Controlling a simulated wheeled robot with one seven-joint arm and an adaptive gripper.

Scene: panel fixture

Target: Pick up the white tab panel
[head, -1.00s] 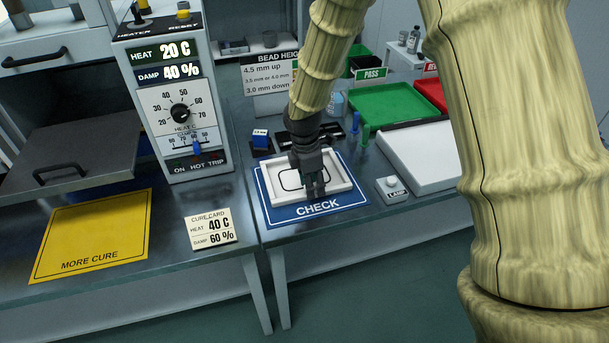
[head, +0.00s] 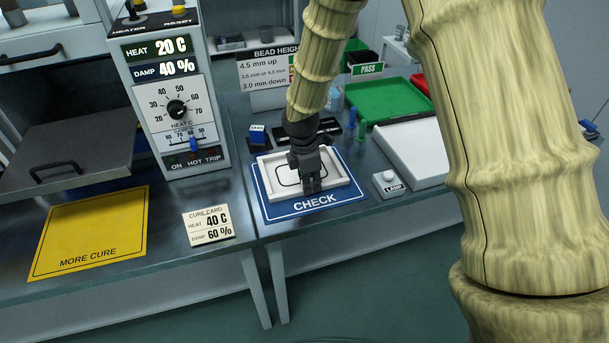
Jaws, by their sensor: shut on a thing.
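The white tab panel (head: 268,182) lies on the blue CHECK mat (head: 290,210) on the right-hand bench. It is a shallow white rectangle with a raised rim and a dark rounded line on its face. My gripper (head: 311,187) comes down from above at the panel's front edge, right of its middle. Its fingers are shut on that edge. The fingers and wrist hide part of the panel's right side and front rim. I see no clear gap between panel and mat.
A yellow MORE CURE mat (head: 92,232) and a cure card (head: 208,225) lie left. A heater control box (head: 180,120) stands behind them. A lamp button (head: 388,184), a white slab (head: 412,150) and a green PASS tray (head: 385,100) are to the right.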

